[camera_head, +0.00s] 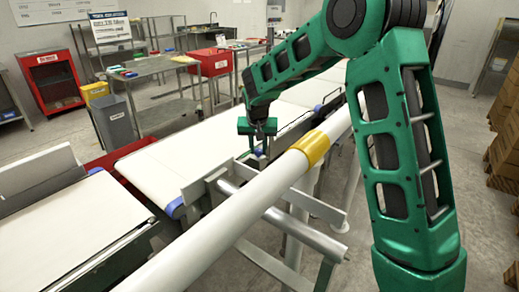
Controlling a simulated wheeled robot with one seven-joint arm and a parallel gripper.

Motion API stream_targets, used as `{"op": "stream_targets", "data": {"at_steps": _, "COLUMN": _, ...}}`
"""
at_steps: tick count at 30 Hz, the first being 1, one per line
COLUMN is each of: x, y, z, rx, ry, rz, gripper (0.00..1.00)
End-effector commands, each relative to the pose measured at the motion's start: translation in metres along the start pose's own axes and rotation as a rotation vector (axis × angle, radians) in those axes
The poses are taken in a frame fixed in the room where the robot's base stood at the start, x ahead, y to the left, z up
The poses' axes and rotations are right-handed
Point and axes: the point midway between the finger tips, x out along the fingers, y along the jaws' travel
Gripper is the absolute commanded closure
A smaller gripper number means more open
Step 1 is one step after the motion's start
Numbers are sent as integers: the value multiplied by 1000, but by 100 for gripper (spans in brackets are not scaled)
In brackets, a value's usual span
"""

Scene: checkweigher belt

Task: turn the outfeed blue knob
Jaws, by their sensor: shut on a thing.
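My green gripper (258,142) is at the end of my arm, near the middle of the picture, pointing down beside the white conveyor belt (195,152). A small blue knob (258,153) shows right under the fingertips, at the belt's near edge. The gripper is shut on the knob. The fingers cover part of it, and its turn angle is too small to tell.
A thick pale rail with a yellow band (311,148) runs diagonally in front of the belt, close to my arm. Another belt (65,230) lies at the lower left. Grey and yellow bins and a metal cart (152,68) stand behind. Brown boxes (506,145) are stacked at the right.

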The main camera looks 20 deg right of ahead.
Motion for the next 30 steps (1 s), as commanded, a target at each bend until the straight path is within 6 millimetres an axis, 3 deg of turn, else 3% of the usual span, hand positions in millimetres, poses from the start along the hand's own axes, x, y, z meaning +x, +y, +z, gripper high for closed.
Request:
{"op": "stream_targets", "data": {"at_steps": 12, "x": -1, "y": -1, "z": -1, "rx": -174, "ry": 3, "rz": -76, "gripper": 98}}
{"op": "stream_targets", "data": {"at_steps": 28, "x": -1, "y": -1, "z": -1, "rx": -195, "ry": 3, "rz": -84, "gripper": 98}}
{"op": "stream_targets", "data": {"at_steps": 29, "x": -1, "y": -1, "z": -1, "rx": -195, "ry": 3, "rz": -84, "gripper": 68}}
{"op": "stream_targets", "data": {"at_steps": 30, "x": -1, "y": -1, "z": -1, "rx": -194, "ry": 2, "rz": -83, "gripper": 59}}
